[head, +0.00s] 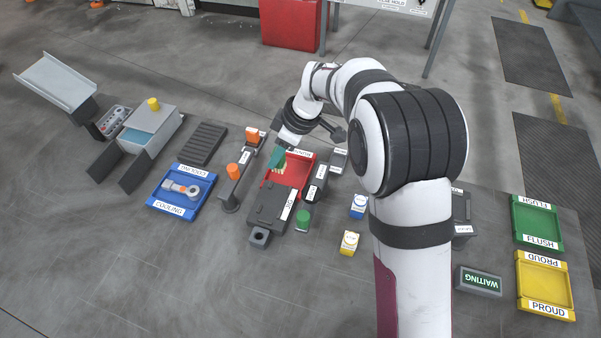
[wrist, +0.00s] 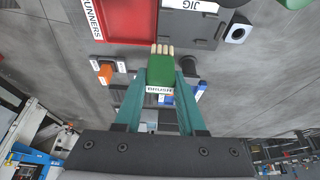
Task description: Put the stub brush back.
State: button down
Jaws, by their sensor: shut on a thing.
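My gripper (wrist: 160,84) is shut on the stub brush (wrist: 159,74), a green block with a label and pale bristles at its end. In the wrist view the bristles point away from the gripper, between the red tray and the jig. In the head view my gripper (head: 279,157) is over the red tray, with the pale bristles of the brush (head: 280,169) showing below the fingers. The brush appears held above the tray; whether it touches anything is unclear. I cannot tell which labelled stand belongs to the brush, as the labels are too small.
The red tray (head: 292,184) stands behind the dark jig (head: 268,211).

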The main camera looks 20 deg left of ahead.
jog(key=s+d+r+m+t+h, duration=0.1)
jog(key=d+r+m, duration=0.4)
jog(key=d, duration=0.4)
jog(key=s+d+r+m+t+h, duration=0.1)
jog(key=d+r+m+t+h, duration=0.1)
jog(key=d+r+m, duration=0.5)
jog(key=s+d+r+m+t+h, duration=0.15)
jog(key=d+m, duration=0.25)
jog(key=d, duration=0.8)
jog(key=w+a+f+n+y, duration=0.1)
jog(key=w+a+f, duration=0.1)
jog(key=w+f, duration=0.4)
jog(key=w+a+f+n+y, duration=0.1)
jog(key=w+a+f+n, duration=0.15)
jog(key=w+f, duration=0.45)
jog(key=shift+m, duration=0.35)
jog(key=shift+w+a+f, duration=0.8)
jog(key=shift+a+f, duration=0.85)
jog(key=shift+a, duration=0.4)
jog(key=shift+w+a+f, duration=0.85)
jog(key=shift+a+f, duration=0.75)
jog(key=shift+a, duration=0.4)
jog(key=shift+w+a+f, duration=0.8)
jog(key=shift+a+f, duration=0.85)
jog(key=shift+a, duration=0.4)
jog(key=shift+f, duration=0.6)
jog(key=c, duration=0.5)
grip_release()
